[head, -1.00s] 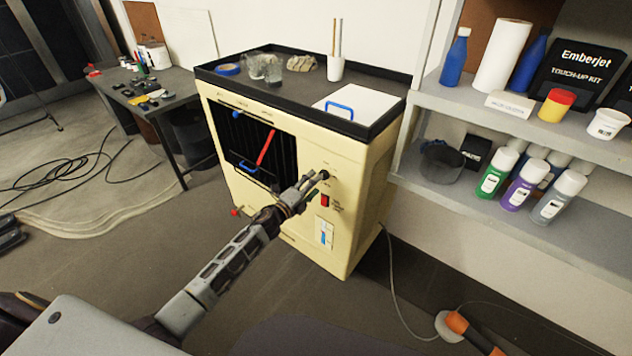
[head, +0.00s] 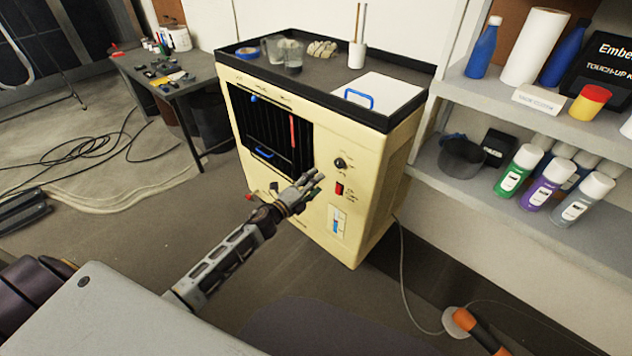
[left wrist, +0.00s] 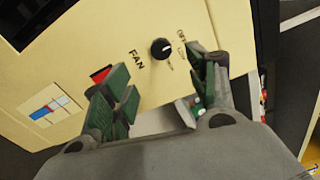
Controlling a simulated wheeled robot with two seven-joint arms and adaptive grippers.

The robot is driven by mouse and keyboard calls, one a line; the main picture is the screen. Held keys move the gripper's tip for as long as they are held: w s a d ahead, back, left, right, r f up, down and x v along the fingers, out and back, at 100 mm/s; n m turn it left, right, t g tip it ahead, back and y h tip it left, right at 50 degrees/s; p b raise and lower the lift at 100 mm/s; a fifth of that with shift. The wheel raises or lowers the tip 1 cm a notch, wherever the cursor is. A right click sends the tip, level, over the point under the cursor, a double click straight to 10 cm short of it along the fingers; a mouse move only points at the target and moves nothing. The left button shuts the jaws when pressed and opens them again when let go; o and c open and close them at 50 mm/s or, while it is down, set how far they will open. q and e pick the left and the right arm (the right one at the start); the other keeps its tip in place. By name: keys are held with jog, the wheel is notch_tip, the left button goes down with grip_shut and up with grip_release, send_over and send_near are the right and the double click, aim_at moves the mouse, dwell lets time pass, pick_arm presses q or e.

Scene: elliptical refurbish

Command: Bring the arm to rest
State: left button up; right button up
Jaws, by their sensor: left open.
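My left gripper (head: 312,182) is open and empty in front of the cream cabinet (head: 375,185). In the left wrist view the green-padded fingers of this gripper (left wrist: 160,97) stand apart, with the black fan knob (left wrist: 160,48) seen beyond the gap. The fingers are clear of the knob. In the head view the knob (head: 340,163) shows in full, above and right of the fingertips, with a red switch (head: 339,188) below it. My right gripper is not in view.
A dark grille with a red bar (head: 293,130) fills the cabinet's upper left front. Shelves with spray cans (head: 547,185) stand at the right. A side table (head: 165,85) is at the left. A cable (head: 402,270) and an orange-handled tool (head: 478,328) lie on the floor.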

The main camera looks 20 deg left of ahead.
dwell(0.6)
pick_arm(q)
jog(key=s+a+f+n+g+y+p, duration=0.3)
jog(key=s+f+n+p, duration=0.25)
jog(key=s+f, duration=0.55)
jog(key=s+a+f+n+g+y+p, duration=0.3)
jog(key=s+f+n+g+p, duration=0.25)
jog(key=f, duration=1.05)
jog(key=s+d+f+n+g+p, duration=0.1)
jog(key=s+f+n+g+p, duration=0.1)
jog(key=s, duration=1.1)
jog(key=s+d+f+n+g+p, duration=0.2)
jog(key=s+f+n, duration=0.3)
jog(key=s, duration=0.8)
jog(key=s+d+f+n+g+p, duration=0.2)
jog(key=s+f+n+g+p, duration=0.1)
jog(key=s, duration=1)
jog(key=shift+f+n+p, duration=0.3)
jog(key=shift+f+p, duration=0.05)
jog(key=shift+f, duration=0.3)
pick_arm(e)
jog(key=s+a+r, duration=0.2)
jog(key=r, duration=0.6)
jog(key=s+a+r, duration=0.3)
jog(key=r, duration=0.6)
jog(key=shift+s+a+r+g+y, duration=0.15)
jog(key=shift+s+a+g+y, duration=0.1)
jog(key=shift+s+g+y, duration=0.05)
pick_arm(q)
jog(key=shift+g, duration=0.25)
